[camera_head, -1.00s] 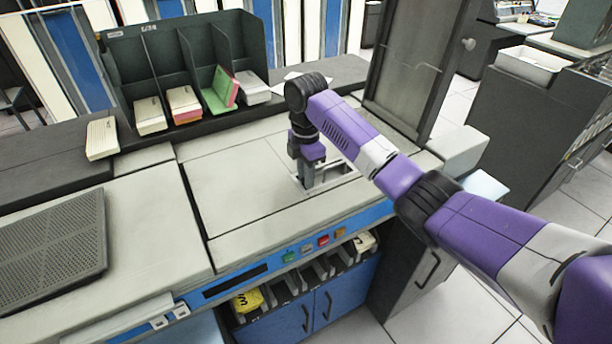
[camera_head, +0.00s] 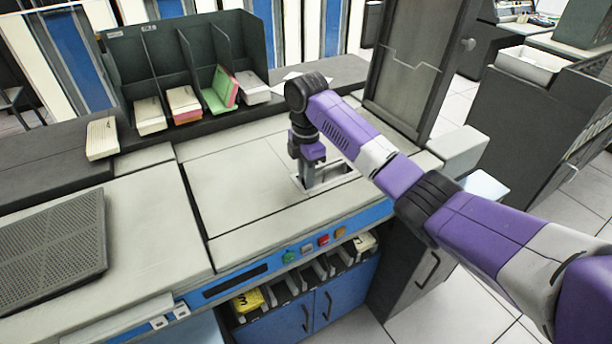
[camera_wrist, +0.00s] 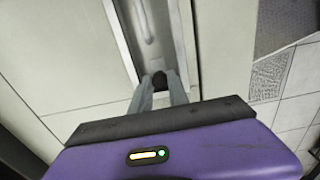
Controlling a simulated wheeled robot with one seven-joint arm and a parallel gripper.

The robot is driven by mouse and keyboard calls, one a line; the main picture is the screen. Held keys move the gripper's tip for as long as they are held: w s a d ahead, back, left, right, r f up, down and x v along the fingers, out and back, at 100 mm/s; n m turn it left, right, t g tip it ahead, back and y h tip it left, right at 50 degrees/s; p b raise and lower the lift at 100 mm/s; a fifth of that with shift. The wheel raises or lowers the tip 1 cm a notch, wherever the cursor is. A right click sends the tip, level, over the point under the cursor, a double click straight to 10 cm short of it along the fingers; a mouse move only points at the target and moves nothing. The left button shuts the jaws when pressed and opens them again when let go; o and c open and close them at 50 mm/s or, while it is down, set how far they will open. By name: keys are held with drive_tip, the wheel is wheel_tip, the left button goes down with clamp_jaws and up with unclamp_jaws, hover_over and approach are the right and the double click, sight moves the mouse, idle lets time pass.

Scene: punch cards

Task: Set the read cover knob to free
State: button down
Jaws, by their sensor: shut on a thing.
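My gripper (camera_head: 308,180) points down into the recessed opening (camera_head: 340,178) in the pale machine top. In the wrist view my gripper (camera_wrist: 160,80) has its two grey fingers closed on a small dark knob (camera_wrist: 159,78) inside the same recess. Little of the knob shows between the fingers, and I cannot read its setting or any label. A light rod-like part (camera_wrist: 146,22) lies farther along the recess. In the head view the gripper hides the knob.
A dark card rack (camera_head: 185,60) with card decks stands behind the machine top. Coloured buttons (camera_head: 307,248) line the blue front panel. A dark upright panel (camera_head: 415,65) stands close behind my arm. The pale top left of the gripper is clear.

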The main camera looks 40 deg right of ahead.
drive_tip(key=shift+s+d, duration=0.15)
drive_tip(key=shift+d, duration=0.35)
drive_tip(key=shift+s+d, duration=0.15)
drive_tip(key=shift+d, duration=0.35)
drive_tip(key=c, duration=1.5)
unclamp_jaws()
drive_tip(key=shift+d, duration=0.1)
drive_tip(key=shift+r, duration=0.5)
wheel_tip(320, 180, up, 7)
drive_tip(key=shift+f+p, duration=0.1)
drive_tip(key=shift+p, duration=0.45)
